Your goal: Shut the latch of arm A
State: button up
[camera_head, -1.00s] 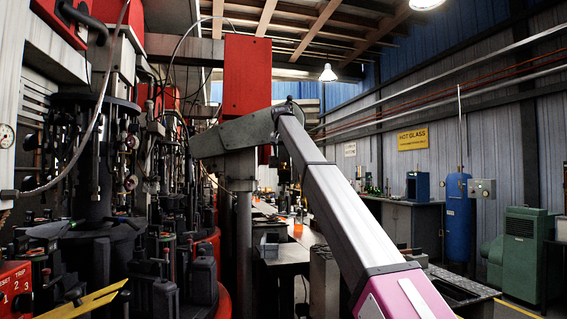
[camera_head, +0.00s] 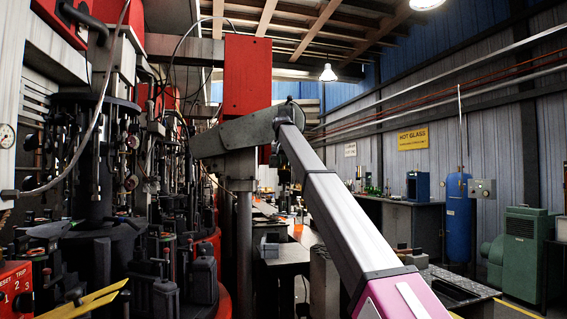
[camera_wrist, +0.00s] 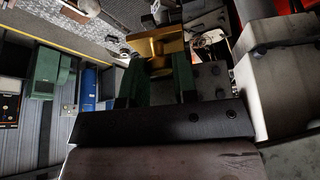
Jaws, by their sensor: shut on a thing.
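In the wrist view my gripper (camera_wrist: 158,82) has two dark green fingers closed on a brass-coloured block (camera_wrist: 155,46). The block lies at and beyond the fingertips. I cannot tell from the picture whether this block is the latch of arm A, and no label for arm A is readable. The head view does not show my gripper clearly. The mould machine (camera_head: 97,150), with its dark columns and fittings, fills the left of the head view.
A pale grey housing (camera_wrist: 270,85) stands close to the right of my gripper in the wrist view. In the head view a red box (camera_head: 247,75) sits high at the centre. A red control panel (camera_head: 15,288) and a yellow bar (camera_head: 85,306) are at lower left.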

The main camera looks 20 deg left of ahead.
aim_at(284, 170)
jog(key=shift+s+d+f+t+y, duration=0.25)
jog(key=shift+s+f+t, duration=0.3)
jog(key=shift+t, duration=0.35)
jog(key=t, duration=0.1)
jog(key=s+f+t, duration=0.1)
jog(key=shift+t+y, duration=0.25)
jog(key=shift+t, duration=0.05)
jog(key=t, duration=0.1)
jog(key=f+t, duration=0.1)
jog(key=shift+s+d+f+t, duration=0.1)
jog(key=shift+s+f+t, duration=0.05)
jog(key=shift+s+t, duration=0.2)
notch_tip(284, 170, down, 6)
jog(key=w+t+y, duration=0.1)
jog(key=t+y, duration=0.1)
jog(key=t, duration=1)
jog(key=shift+w+a+y, duration=0.3)
jog(key=shift+w, duration=0.05)
jog(key=shift+w+t, duration=0.1)
jog(key=shift+t, duration=0.15)
jog(key=o, duration=0.9)
